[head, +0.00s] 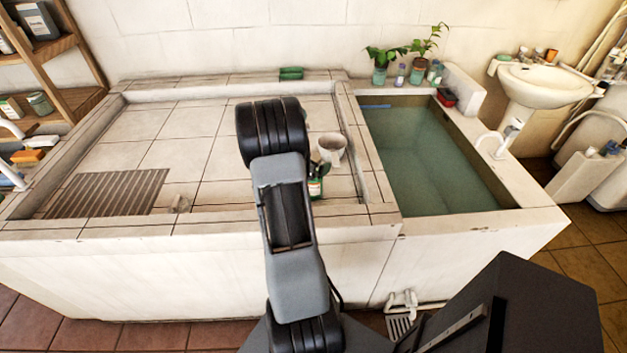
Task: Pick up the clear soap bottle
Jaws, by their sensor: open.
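I cannot tell for sure which bottle is the clear soap bottle. A small pale, see-through bottle (400,76) stands on the back ledge of the water basin, beside the potted plants. A dark green bottle with a pale label (316,185) stands on the tiled counter just right of my arm, partly hidden by it. More small bottles stand on the white sink (522,54), too small to make out. My arm rises through the middle of the view, and my gripper does not show.
A white cup (332,149) stands behind the green bottle. The water-filled basin (480,212) is at right. Two potted plants (380,76) (418,72) stand on its back ledge. A slatted grate (105,195) lies at left. The counter's left middle is largely clear.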

